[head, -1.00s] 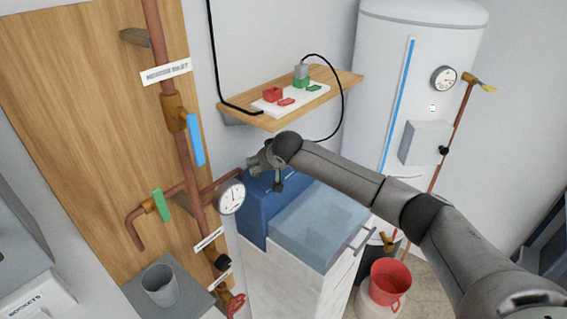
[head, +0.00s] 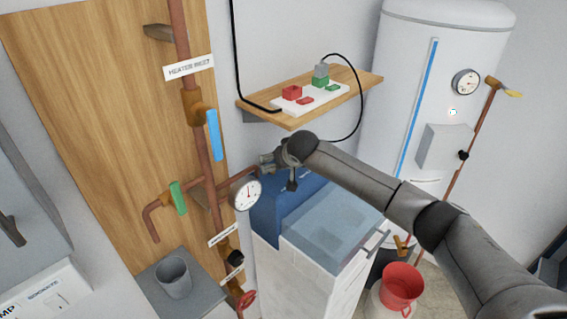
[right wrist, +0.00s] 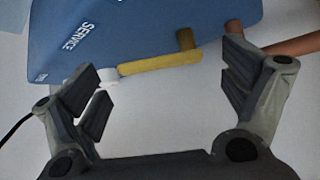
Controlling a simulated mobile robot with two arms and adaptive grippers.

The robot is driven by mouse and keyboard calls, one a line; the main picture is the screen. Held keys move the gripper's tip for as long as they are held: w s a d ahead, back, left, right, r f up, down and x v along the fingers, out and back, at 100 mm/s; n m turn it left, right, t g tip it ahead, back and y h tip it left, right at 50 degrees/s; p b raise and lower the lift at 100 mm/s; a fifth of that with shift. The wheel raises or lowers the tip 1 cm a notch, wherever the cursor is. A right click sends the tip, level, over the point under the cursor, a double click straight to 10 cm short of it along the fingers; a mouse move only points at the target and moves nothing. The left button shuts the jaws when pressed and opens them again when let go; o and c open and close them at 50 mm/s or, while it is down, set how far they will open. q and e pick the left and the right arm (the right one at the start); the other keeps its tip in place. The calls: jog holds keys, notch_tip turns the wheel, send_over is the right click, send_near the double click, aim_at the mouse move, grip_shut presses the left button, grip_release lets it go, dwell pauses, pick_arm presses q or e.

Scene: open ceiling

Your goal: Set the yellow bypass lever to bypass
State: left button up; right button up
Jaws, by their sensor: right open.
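The yellow bypass lever (right wrist: 160,62) shows in the right wrist view under the edge of a blue housing (right wrist: 140,30). One end meets a brownish stub at the right; the other reaches left, below the printed word SERVICE. My right gripper (right wrist: 168,85) is open, with one finger on each side of the lever's area; I cannot tell whether a finger touches it. In the head view the right gripper (head: 272,161) is at the back of the blue unit (head: 272,213), near the pipes. The lever is hidden there. My left gripper is not in view.
A pressure gauge (head: 246,193) and copper pipes (head: 203,150) stand close left of the right gripper. A white heater tank (head: 410,100) and a red bucket (head: 402,282) are at right.

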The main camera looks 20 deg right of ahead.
jog(key=v, duration=0.7)
jog(key=shift+s, duration=0.2)
jog(key=shift+r, duration=0.15)
